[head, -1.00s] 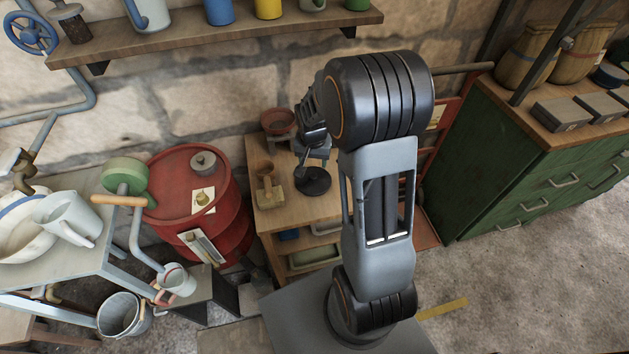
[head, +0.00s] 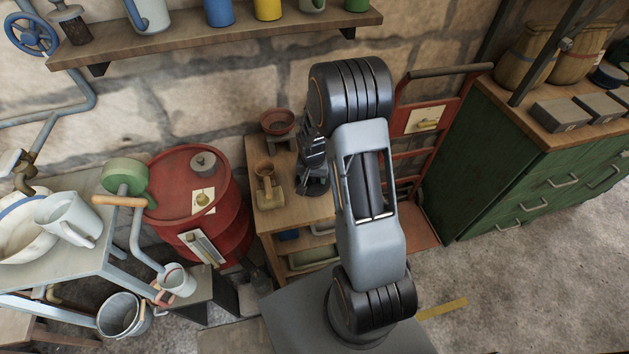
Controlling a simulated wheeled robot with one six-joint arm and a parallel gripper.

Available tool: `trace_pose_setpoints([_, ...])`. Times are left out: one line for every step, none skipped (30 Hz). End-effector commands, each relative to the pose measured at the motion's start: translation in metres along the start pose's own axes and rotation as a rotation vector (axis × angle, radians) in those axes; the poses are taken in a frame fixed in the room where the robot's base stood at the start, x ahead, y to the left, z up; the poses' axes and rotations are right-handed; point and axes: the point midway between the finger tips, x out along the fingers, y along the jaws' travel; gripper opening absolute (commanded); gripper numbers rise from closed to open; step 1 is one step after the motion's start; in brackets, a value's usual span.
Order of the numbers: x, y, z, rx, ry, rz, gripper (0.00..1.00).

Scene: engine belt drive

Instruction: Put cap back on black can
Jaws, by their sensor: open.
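A dark round-based object, which looks like the black can (head: 318,188), stands on the small wooden table (head: 283,217) in the head view. My wrist and open gripper (head: 311,178) come down over it and hide most of it. The fingertips blend into the dark shape, so I cannot tell whether they touch it. I cannot make out the cap.
A red drum (head: 178,213) is further left. A red hand truck (head: 424,122) and a green cabinet (head: 520,185) stand right.

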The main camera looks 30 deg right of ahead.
Motion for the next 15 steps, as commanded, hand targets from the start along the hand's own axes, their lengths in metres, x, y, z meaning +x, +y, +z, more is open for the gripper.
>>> trace_pose_setpoints([-0.0001,-0.0001,-0.0002,0.0,0.0,0.0,0.55])
trace_pose_setpoints([-0.0001,-0.0001,-0.0002,0.0,0.001,0.0,0.55])
trace_pose_setpoints([-0.0002,-0.0001,-0.0002,0.0,0.001,0.0,0.55])
trace_pose_setpoints([-0.0002,-0.0001,-0.0001,0.0,0.0,0.0,0.55])
trace_pose_setpoints([-0.0003,-0.0002,-0.0001,0.0,0.0,0.0,0.53])
trace_pose_setpoints([-0.0003,-0.0002,-0.0001,0.0,0.0,0.0,0.49])
trace_pose_setpoints([-0.0004,-0.0002,-0.0001,0.0,0.0,0.0,0.46])
trace_pose_setpoints([-0.0004,-0.0002,-0.0001,0.0,0.0,0.0,0.43])
trace_pose_setpoints([-0.0004,-0.0002,-0.0001,0.0,0.0,0.0,0.39])
trace_pose_setpoints([-0.0004,-0.0002,-0.0001,0.0,0.0,0.0,0.36])
trace_pose_setpoints([-0.0005,-0.0002,-0.0001,0.0,0.0,0.0,0.33])
trace_pose_setpoints([-0.0005,-0.0002,-0.0001,0.0,0.0,0.0,0.3])
trace_pose_setpoints([-0.0005,-0.0003,0.0,0.0,0.0,0.0,0.27])
trace_pose_setpoints([-0.0005,-0.0003,0.0,0.0,0.0,0.0,0.24])
trace_pose_setpoints([-0.0005,-0.0003,0.0,0.0,0.0,0.0,0.2])
